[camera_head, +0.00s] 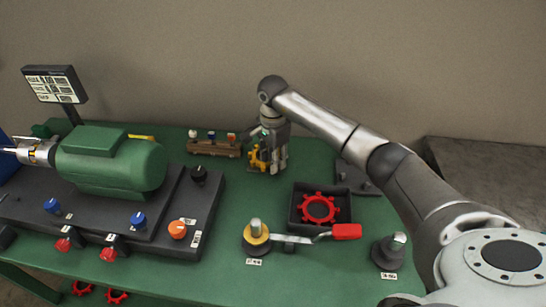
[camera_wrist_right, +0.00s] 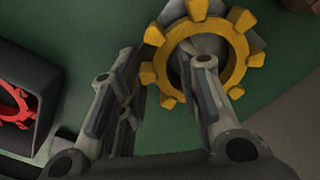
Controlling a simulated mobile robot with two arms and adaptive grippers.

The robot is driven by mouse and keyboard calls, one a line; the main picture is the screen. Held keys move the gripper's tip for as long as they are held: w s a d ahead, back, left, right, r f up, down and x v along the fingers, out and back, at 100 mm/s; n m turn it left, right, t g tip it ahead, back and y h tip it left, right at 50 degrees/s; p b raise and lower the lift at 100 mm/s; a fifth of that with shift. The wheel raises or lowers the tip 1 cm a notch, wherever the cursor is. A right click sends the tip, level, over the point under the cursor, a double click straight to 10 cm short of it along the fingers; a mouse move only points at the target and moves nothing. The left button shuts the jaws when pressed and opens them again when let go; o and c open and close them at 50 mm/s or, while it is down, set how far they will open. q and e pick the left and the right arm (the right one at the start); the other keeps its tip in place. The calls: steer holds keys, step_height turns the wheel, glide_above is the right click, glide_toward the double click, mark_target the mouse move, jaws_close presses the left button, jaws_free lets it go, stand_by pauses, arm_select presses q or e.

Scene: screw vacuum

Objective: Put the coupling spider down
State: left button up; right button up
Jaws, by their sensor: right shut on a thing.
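The yellow toothed coupling spider (camera_head: 257,157) is at my right gripper (camera_head: 268,160), at the back middle of the green table. In the right wrist view the spider (camera_wrist_right: 240,68) is a yellow ring with blocky teeth, at the top right. One finger of the right gripper (camera_wrist_right: 165,70) overlaps the ring's hole and the other is outside its left rim, so the gripper is shut on the rim. A grey round shape shows behind the hole. I cannot tell whether the spider touches the table. My left gripper is not in view.
A black tray (camera_head: 295,220) holds a red toothed ring (camera_head: 319,208), in front of the gripper. A wooden rack (camera_head: 213,148) stands left of the spider. The green motor (camera_head: 110,162) is farther left. A red-handled lever (camera_head: 345,232) lies in front of the tray.

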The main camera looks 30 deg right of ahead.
steer(key=shift+f, duration=0.2)
steer(key=o, duration=1.1)
steer(key=shift+o, duration=0.2)
steer(key=shift+r, duration=0.2)
step_height(320, 180, up, 12)
steer(key=b, duration=0.1)
steer(key=shift+b, duration=0.3)
steer(key=shift+f, duration=0.1)
